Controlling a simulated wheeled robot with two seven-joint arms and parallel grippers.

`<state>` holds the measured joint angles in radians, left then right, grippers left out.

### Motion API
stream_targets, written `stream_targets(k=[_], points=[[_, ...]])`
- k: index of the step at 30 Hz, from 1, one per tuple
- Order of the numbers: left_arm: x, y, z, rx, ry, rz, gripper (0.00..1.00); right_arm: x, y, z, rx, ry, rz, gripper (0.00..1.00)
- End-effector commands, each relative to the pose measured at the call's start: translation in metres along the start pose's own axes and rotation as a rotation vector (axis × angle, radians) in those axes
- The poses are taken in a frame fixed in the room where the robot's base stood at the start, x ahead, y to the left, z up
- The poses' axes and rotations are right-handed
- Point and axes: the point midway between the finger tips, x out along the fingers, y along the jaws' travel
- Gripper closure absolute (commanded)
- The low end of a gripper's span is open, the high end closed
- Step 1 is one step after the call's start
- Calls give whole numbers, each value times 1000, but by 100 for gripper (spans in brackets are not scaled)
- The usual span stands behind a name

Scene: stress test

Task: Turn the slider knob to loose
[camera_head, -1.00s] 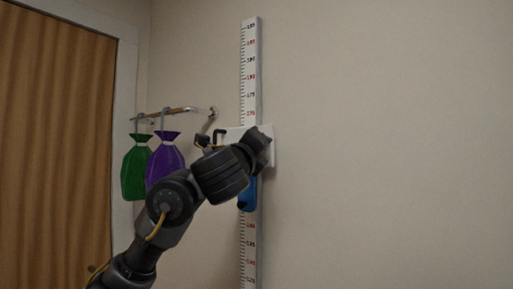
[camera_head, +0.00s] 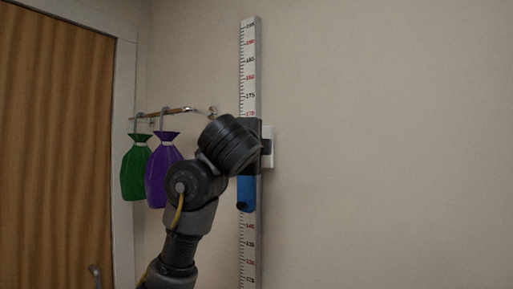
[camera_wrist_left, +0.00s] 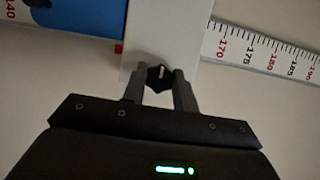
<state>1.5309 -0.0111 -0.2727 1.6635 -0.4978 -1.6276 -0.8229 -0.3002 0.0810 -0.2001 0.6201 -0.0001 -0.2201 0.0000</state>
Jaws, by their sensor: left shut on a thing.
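The small black slider knob (camera_wrist_left: 160,79) with a pale mark sits on the white slider block (camera_wrist_left: 180,30) in the left wrist view. My left gripper (camera_wrist_left: 159,82) is shut on the knob, one finger on each side. In the head view, the white slider block (camera_head: 268,147) shows at the right of my left arm, on the upright measuring scale (camera_head: 250,70). My arm hides the knob there. A blue part (camera_head: 246,192) hangs just below the block. No "loose" marking is readable. My right gripper is in neither view.
A wall rail (camera_head: 165,114) left of the scale holds a green bag (camera_head: 134,170) and a purple bag (camera_head: 162,175), close to my left arm. A wooden door (camera_head: 55,150) stands at the far left. The wall (camera_head: 400,140) at the right is bare.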

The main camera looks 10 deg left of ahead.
Motion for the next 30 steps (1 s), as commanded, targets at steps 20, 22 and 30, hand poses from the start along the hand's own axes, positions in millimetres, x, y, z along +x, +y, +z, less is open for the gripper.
stream_targets(k=[20, 22, 30], points=[[0, 0, 0, -38, 0, 15, 65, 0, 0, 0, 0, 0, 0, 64], [0, 0, 0, -37, 0, 15, 56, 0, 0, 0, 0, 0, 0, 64], [0, 0, 0, -36, 0, 15, 49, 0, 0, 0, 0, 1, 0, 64]])
